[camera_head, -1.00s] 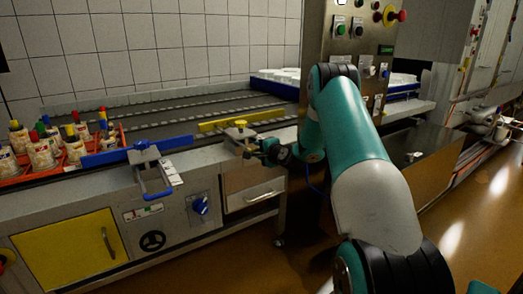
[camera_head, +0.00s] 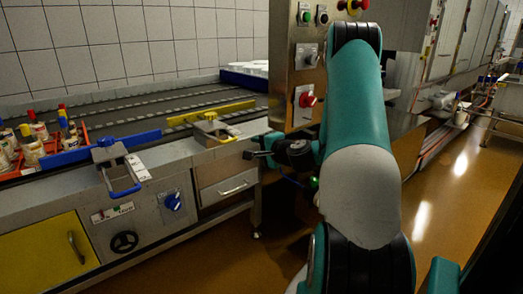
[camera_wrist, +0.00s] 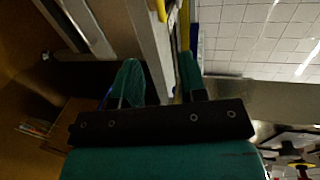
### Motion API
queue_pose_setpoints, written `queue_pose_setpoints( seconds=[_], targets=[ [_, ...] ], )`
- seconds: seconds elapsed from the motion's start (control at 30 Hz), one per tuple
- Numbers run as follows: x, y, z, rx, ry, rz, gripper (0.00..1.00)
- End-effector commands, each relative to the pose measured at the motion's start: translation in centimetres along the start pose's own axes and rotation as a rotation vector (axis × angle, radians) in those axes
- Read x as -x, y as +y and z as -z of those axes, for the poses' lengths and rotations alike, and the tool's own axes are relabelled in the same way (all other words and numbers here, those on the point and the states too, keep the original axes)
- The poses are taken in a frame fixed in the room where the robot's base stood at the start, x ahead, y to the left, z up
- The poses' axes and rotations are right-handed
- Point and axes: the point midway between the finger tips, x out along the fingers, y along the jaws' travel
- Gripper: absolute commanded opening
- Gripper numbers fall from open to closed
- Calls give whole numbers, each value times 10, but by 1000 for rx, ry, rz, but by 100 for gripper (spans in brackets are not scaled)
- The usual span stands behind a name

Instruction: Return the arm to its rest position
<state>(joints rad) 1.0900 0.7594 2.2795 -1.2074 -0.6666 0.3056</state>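My teal and black arm rises on the right of the head view and bends over. My gripper (camera_head: 254,147) sticks out to the left from its end, in front of the conveyor's near side. It is to the right of the yellow rail's clamp and apart from it. In the wrist view the two teal fingers of my gripper (camera_wrist: 158,80) stand apart with a gap between them. Nothing shows between them, so it is open and empty.
The conveyor (camera_head: 150,107) carries a blue rail (camera_head: 75,155) and a yellow rail (camera_head: 205,113). A red crate (camera_head: 52,146) of moulds is at left. A control post (camera_head: 305,75) with buttons stands close behind my arm. The brown floor (camera_head: 445,195) at right is clear.

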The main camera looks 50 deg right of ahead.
Motion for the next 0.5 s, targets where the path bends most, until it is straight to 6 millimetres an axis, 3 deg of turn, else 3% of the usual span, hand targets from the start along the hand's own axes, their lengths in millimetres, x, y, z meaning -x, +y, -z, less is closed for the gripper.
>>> queue_pose_setpoints(
  seconds=[0.17, 0.5],
  targets=[
    [11, 0, 0, 0, -1, 0, 39],
    [12, 0, 0, 0, -1, 0, 39]
  ],
)
